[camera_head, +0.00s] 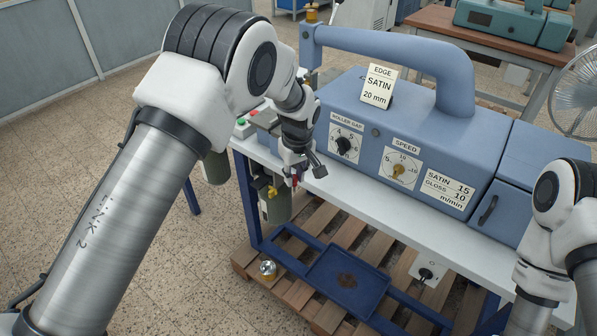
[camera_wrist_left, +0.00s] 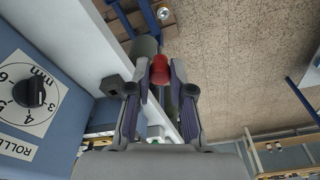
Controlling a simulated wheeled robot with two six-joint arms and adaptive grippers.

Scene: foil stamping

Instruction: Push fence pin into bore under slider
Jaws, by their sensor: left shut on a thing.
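My left gripper (camera_head: 296,176) is at the left end of the blue machine, by the front edge of its white bench. In the left wrist view its fingers (camera_wrist_left: 160,84) are shut on a red-headed piece (camera_wrist_left: 160,68), apparently the fence pin. The bore and the pin's shank are hidden. My right arm is at the right edge of the head view, its gripper out of sight.
The blue machine (camera_head: 440,130) with dials and a handle fills the bench top (camera_head: 390,220). A green cylinder (camera_head: 274,206) hangs under the bench's left end. A blue tray (camera_head: 347,282) lies below, over a wooden pallet. The floor at left is clear.

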